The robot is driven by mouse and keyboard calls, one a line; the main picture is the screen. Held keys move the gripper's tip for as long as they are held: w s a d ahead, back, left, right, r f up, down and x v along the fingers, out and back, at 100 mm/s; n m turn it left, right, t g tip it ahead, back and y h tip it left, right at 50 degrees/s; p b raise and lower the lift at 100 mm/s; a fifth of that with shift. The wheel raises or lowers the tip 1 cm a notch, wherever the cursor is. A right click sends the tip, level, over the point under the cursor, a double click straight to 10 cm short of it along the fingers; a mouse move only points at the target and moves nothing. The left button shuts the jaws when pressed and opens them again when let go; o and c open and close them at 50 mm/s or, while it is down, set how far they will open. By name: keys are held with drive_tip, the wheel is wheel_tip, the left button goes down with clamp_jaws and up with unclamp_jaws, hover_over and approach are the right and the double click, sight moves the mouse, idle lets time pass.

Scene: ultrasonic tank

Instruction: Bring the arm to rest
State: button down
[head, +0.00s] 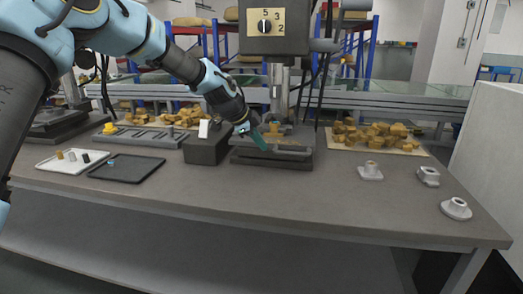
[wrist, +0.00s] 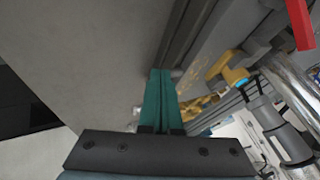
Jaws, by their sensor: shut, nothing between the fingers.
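My gripper (head: 262,143) has teal fingers and hangs at the end of my black and light-blue arm, which reaches in from the upper left in the head view. It is in front of the dark base of the press-like machine (head: 285,157), above the table. In the wrist view the two teal fingers of my gripper (wrist: 161,75) lie side by side against each other, with nothing between them. Whether the fingertips touch the machine base cannot be told.
The table (head: 330,205) is clear at front centre. A dark block (head: 206,150) stands left of the machine; a white tray (head: 72,168) and black tray (head: 126,177) are further left. A board with brass parts (head: 375,148) and three grey fittings (head: 455,209) are at right.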

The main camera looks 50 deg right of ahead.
drive_tip(key=b+v, duration=0.1)
drive_tip(key=v, duration=0.7)
drive_tip(key=shift+a+f, duration=0.1)
drive_tip(key=shift+a, duration=0.1)
drive_tip(key=w+a+f+n+t+y+p, duration=0.1)
drive_tip(key=w+a+f+n, duration=0.2)
drive_tip(key=a, duration=0.7)
drive_tip(key=w+a+n+t+y, duration=0.1)
drive_tip(key=w+a+n+y, duration=0.15)
drive_tip(key=a+n, duration=0.6)
drive_tip(key=w+a+f+n+t+y+p, duration=0.15)
drive_tip(key=w+a, duration=0.25)
drive_tip(key=a, duration=0.9)
drive_tip(key=s+a+n, duration=0.3)
drive_tip(key=a+n, duration=0.1)
drive_tip(key=a, duration=0.4)
drive_tip(key=s+a+f+n+y, duration=0.1)
drive_tip(key=s+a+n, duration=0.2)
drive_tip(key=a, duration=0.6)
drive_tip(key=s+a+f+n+g+y, duration=0.1)
drive_tip(key=s+a+n, duration=0.2)
drive_tip(key=a+n, duration=0.4)
drive_tip(key=shift+s+a+f, duration=0.2)
drive_tip(key=shift+s+a, duration=0.2)
drive_tip(key=shift+a, duration=0.45)
drive_tip(key=c, duration=1.5)
unclamp_jaws()
